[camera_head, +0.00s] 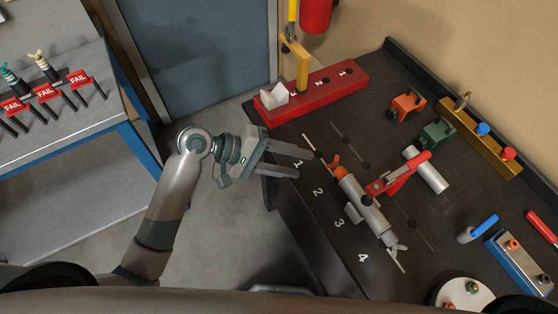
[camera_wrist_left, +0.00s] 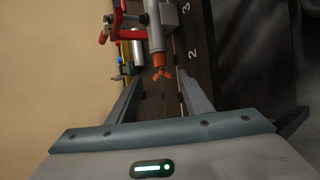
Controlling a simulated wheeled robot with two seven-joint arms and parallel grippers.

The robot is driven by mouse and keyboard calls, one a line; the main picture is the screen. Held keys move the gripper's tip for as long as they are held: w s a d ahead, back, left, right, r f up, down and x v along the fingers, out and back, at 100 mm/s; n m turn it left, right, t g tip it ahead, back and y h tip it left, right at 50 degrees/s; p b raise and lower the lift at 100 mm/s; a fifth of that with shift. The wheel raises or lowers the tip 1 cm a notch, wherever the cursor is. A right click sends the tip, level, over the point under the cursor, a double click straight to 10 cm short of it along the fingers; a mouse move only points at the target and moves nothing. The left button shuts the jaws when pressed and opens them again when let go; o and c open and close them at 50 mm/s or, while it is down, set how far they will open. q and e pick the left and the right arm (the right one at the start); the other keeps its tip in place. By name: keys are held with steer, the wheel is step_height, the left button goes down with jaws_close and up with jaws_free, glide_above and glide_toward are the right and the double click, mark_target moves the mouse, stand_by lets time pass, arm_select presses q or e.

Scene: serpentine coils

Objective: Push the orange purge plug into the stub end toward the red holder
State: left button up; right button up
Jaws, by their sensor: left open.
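The orange purge plug (camera_head: 339,171), with a winged handle, sits at the upper-left end of a grey pipe stub (camera_head: 366,208) on the dark bench. How deep it sits in the stub I cannot tell. The red holder (camera_head: 330,88), a numbered block, stands beyond that end. My left gripper (camera_head: 304,164) is open and empty just left of the plug, its fingers pointing at it. In the left wrist view the plug (camera_wrist_left: 159,66) appears between the open fingers (camera_wrist_left: 160,80), ahead of them and apparently not touched. My right gripper is not in view.
A red clamp (camera_head: 398,176) crosses the stub's right side. A pale winged piece (camera_head: 399,249) is at the stub's far end. Orange (camera_head: 406,104) and green (camera_head: 437,133) blocks stand behind. A shelf with FAIL tags (camera_head: 46,93) is at left.

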arm_select(q)
steer(key=shift+b+v, duration=0.35)
steer(key=shift+v, duration=1.6)
steer(key=shift+a, duration=0.15)
